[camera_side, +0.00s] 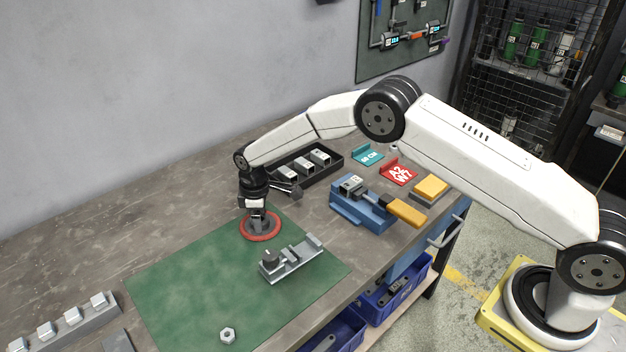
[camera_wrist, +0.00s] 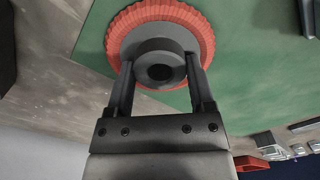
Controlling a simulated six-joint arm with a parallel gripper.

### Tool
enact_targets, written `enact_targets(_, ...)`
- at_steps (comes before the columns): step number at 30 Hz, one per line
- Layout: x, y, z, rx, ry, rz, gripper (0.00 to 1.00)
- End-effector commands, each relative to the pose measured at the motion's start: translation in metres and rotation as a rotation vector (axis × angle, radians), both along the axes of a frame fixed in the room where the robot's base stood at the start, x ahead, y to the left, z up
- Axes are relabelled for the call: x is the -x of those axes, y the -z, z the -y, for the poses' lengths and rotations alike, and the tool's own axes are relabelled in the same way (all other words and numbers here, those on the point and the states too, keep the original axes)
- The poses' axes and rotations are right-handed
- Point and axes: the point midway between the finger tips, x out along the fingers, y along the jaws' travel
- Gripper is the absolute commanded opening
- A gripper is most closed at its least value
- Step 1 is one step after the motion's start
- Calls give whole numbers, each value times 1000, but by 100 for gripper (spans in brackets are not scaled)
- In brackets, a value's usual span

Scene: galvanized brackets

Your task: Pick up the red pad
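The red pad (camera_side: 246,236) is a round disc with a ridged red rim and a grey hub, lying at the back edge of the green mat. In the wrist view the red pad (camera_wrist: 205,30) fills the top middle, its dark round hub facing me. My gripper (camera_side: 257,212) points down over the pad. In the wrist view the fingers of my gripper (camera_wrist: 160,62) stand on both sides of the hub, with no gap visible. My gripper looks shut on the hub. The pad's far edge is cut off in the wrist view.
A grey metal fixture (camera_side: 291,262) and a hex nut (camera_side: 228,335) are on the green mat (camera_side: 190,285). A black tray (camera_side: 306,170) with metal blocks is close behind my gripper. A blue vise (camera_side: 362,207) stands right.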

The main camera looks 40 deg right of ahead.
Motion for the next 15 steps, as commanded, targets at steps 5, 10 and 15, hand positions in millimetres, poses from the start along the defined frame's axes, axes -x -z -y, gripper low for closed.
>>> enact_targets(5, 0, 0, 0, -1, 0, -1, 8)
enact_targets(10, 0, 0, 0, 0, 0, 0, 6)
enact_targets(15, 0, -2, 0, -1, 0, 1, 6)
